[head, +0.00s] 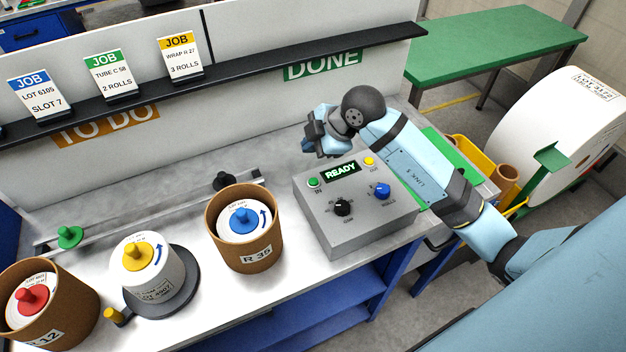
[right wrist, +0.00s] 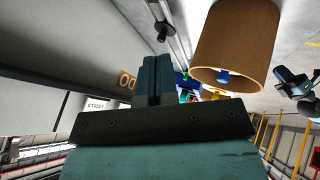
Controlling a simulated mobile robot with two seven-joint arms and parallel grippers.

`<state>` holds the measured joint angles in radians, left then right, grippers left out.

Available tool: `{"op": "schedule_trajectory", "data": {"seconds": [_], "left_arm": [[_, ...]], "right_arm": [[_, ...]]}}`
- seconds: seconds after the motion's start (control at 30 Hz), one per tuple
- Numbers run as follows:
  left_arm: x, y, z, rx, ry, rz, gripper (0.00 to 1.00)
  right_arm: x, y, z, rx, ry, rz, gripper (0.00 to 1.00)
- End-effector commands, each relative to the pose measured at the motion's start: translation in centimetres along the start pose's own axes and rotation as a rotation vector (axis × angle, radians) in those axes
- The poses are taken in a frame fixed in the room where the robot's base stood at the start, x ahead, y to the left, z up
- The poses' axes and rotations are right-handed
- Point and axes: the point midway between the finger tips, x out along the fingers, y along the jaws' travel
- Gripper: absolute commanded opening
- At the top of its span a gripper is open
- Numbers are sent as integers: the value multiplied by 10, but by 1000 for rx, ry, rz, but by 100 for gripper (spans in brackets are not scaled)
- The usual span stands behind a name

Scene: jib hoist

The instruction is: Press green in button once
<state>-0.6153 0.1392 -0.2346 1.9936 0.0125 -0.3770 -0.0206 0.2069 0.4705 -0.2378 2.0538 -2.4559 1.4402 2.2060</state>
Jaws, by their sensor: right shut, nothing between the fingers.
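The grey control box (head: 358,218) stands on the bench in the head view. Its green IN button (head: 313,183) is at the left of its back edge, beside a lit display (head: 341,172) reading READY. A yellow OUT button (head: 369,161) is to the right of the display. My right gripper (head: 318,146) is over the back of the box, above and behind the green button and apart from it. Its fingers are shut together and empty, as the right wrist view (right wrist: 157,80) also shows. The green button is not hidden in the head view. My left gripper is not in view.
The box also carries a black knob (head: 343,207) and a blue knob (head: 382,190). A brown tube (head: 246,246) marked R 35 stands to its left. A yellow-knobbed roll (head: 150,268) is farther left. A black shelf (head: 240,75) runs along the wall behind.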

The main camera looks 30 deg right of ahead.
Motion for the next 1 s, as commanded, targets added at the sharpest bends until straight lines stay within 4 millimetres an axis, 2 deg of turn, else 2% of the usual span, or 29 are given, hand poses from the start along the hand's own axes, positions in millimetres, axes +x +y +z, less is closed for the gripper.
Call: {"op": "schedule_trajectory", "data": {"seconds": [0.27, 0.53, 0.73, 1.0], "left_arm": [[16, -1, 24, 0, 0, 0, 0], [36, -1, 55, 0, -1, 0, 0], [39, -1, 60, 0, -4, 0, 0], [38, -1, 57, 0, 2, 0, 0]], "right_arm": [[24, -13, 13, -1, 0, -1, 0], [55, -30, 30, -1, 0, -1, 0], [67, -36, 36, 0, 1, -1, 0], [68, -37, 36, -1, 1, -1, 0]]}}
